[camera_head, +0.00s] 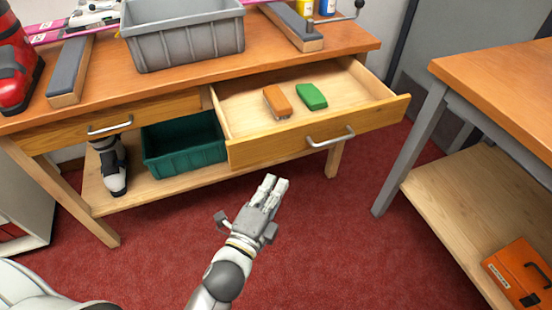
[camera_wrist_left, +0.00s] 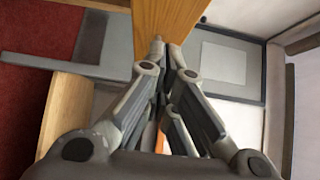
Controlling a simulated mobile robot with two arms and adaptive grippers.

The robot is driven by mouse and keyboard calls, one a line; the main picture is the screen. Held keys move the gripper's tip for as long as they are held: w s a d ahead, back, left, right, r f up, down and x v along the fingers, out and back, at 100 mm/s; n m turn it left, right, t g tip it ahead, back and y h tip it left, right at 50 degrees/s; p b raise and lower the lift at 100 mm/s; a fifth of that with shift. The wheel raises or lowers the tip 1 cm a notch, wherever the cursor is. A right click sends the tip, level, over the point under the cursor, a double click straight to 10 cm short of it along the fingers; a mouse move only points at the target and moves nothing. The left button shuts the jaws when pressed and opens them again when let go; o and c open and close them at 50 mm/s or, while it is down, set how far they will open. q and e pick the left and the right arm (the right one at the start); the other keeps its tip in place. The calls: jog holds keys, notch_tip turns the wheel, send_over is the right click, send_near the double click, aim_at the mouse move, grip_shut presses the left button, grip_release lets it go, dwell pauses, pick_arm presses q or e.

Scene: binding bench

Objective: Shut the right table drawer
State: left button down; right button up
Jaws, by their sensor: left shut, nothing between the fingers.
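The right table drawer (camera_head: 290,146) is pulled well out of the wooden bench in the head view. Its front carries a metal bar handle (camera_head: 331,138). An orange block-like item (camera_head: 277,102) and a green one (camera_head: 312,97) lie inside. My left gripper (camera_head: 273,184) is in front of the drawer and below its front panel in the picture, apart from the handle. Its fingers are together and empty; they also show closed in the left wrist view (camera_wrist_left: 165,50). My right gripper is not in view.
The left drawer (camera_head: 75,133) is shut. A grey bin (camera_head: 185,45) stands on the bench, and a green crate (camera_head: 185,150) on the shelf below. A second table (camera_head: 500,85) stands at right, with an orange case (camera_head: 522,275) underneath. Red carpet lies between.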

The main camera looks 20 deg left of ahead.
pick_arm(q)
jog(key=w, duration=0.2)
jog(key=w+a, duration=0.1)
jog(key=w, duration=0.5)
jog(key=shift+a, duration=0.3)
jog(key=shift+w, duration=0.1)
